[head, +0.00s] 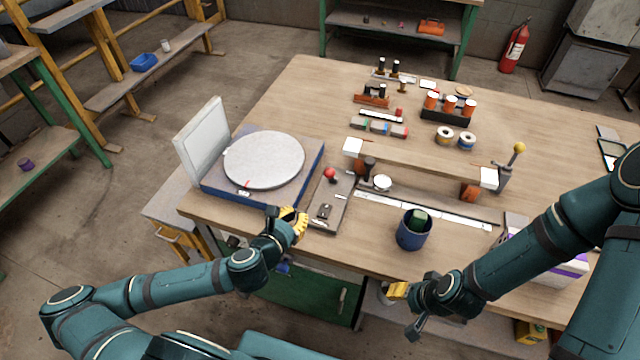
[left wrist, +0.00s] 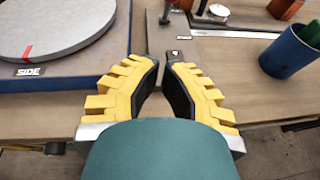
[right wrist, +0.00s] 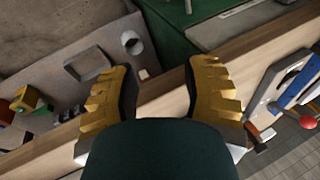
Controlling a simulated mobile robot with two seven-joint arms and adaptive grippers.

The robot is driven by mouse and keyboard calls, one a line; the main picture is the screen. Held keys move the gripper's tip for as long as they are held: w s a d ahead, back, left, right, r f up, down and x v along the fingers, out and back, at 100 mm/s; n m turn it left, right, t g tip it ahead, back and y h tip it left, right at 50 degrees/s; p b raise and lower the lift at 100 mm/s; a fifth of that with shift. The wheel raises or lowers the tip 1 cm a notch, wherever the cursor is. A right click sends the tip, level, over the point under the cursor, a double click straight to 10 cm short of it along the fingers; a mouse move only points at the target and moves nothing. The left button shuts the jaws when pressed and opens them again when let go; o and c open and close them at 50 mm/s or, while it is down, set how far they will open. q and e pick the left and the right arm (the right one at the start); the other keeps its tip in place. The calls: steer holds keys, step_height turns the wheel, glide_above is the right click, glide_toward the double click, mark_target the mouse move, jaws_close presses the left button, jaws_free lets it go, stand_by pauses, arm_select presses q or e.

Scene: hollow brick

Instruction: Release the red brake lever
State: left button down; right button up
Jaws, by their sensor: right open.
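A lever with a red ball knob (head: 330,174) stands on a narrow grey metal base (head: 331,205) near the front edge of the bench. Its red knob is out of the left wrist view, where the near part of the base shows just beyond the fingertips. My left gripper (head: 296,222) is at the bench's front edge, just left of the base's near end. Its yellow fingers (left wrist: 161,68) are partly closed with a narrow empty gap. My right gripper (head: 393,305) is open and empty, in front of the bench edge at the right.
A blue turntable base with a grey disc (head: 264,159) stands left of the lever. A raised wooden plank (head: 420,163), a metal rule (head: 430,211) and a blue cup (head: 414,230) lie to the right. A red knob (right wrist: 308,122) shows in the right wrist view.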

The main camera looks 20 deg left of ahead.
mark_target(331, 176)
arm_select(q)
steer(key=b+x, duration=0.2)
steer(key=b, duration=0.2)
steer(key=b+x, duration=0.3)
steer(key=b, duration=0.2)
steer(key=shift+s+f, duration=0.1)
steer(key=shift+f, duration=0.15)
steer(key=x, duration=0.2)
steer(key=b+x, duration=0.1)
steer(key=x, duration=0.2)
steer(key=shift+w+d+r+b, duration=0.15)
steer(key=shift+w+r+b, duration=0.15)
steer(key=shift+w+b, duration=0.15)
steer(key=shift+w+d+r, duration=0.15)
steer(key=shift+w+r, duration=0.4)
steer(key=shift+w, duration=0.35)
steer(key=shift+w+d+r, duration=0.1)
steer(key=shift+w+r, duration=0.15)
steer(key=shift+w, duration=0.3)
arm_select(e)
step_height(331, 176, down, 11)
steer(key=s, duration=0.1)
steer(key=shift+s+g, duration=0.2)
steer(key=shift+g, duration=0.1)
steer(key=shift+a, duration=0.1)
